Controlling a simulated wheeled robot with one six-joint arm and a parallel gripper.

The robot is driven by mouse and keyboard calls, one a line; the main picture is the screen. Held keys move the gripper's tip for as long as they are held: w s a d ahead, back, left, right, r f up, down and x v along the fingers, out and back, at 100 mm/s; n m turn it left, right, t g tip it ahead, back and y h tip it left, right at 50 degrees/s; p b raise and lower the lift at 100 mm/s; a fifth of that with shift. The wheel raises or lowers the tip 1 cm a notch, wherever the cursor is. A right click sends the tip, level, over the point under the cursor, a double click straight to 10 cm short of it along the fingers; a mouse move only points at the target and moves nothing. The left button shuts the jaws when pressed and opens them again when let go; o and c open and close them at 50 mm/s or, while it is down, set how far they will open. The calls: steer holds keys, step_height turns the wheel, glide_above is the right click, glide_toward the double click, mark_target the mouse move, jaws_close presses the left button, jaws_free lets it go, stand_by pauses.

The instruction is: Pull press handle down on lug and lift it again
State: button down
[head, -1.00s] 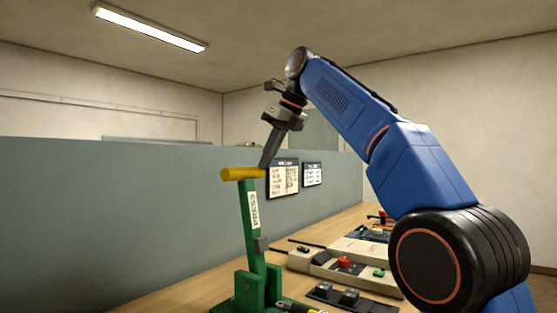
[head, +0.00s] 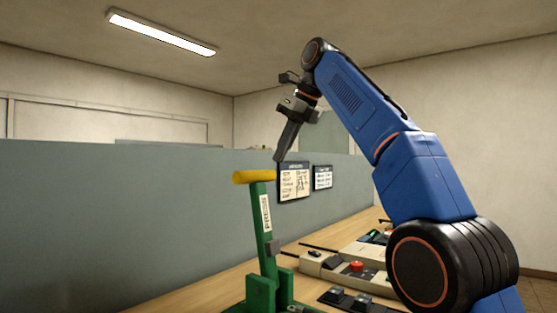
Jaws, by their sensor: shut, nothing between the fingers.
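The green press (head: 264,228) stands upright at the lower middle of the head view, with a white PRESS label on its lever. Its yellow handle (head: 253,176) is at the top of the lever, which is raised and leans slightly. My gripper (head: 278,160) is shut and empty, pointing down, with its tip just above and to the right of the handle's right end. A small gap seems to show between tip and handle, but depth is hard to judge. The press's base is cut off by the bottom edge, and no lug can be made out.
A wooden bench (head: 205,290) carries the press. To its right are a beige box with a red button (head: 356,266) and dark blocks (head: 345,298). A grey partition (head: 120,230) with two posted sheets (head: 294,181) stands behind. The air left of the press is clear.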

steer(key=s+d+r, duration=0.1)
steer(key=s+d, duration=0.6)
steer(key=d, duration=0.3)
steer(key=shift+s+d+r, duration=0.3)
steer(key=shift+s+d, duration=0.05)
steer(key=shift+s, duration=0.05)
stand_by(0.8)
steer(key=s+d+f+n+h, duration=0.1)
steer(key=s+d+f+n, duration=0.5)
steer(key=f, duration=1.2)
steer(key=s+d+f+n+h, duration=0.2)
steer(key=s+d+f+n, duration=0.5)
steer(key=f, duration=1.1)
steer(key=s+d+f+n+t+h, duration=0.1)
steer(key=s+d+f+n, duration=0.6)
steer(key=s+f+n, duration=0.5)
steer(key=s+f, duration=0.3)
steer(key=f, duration=0.2)
steer(key=shift+s+d+f+h, duration=0.15)
steer(key=shift+s+f+h, duration=0.05)
steer(key=shift+f+h, duration=0.2)
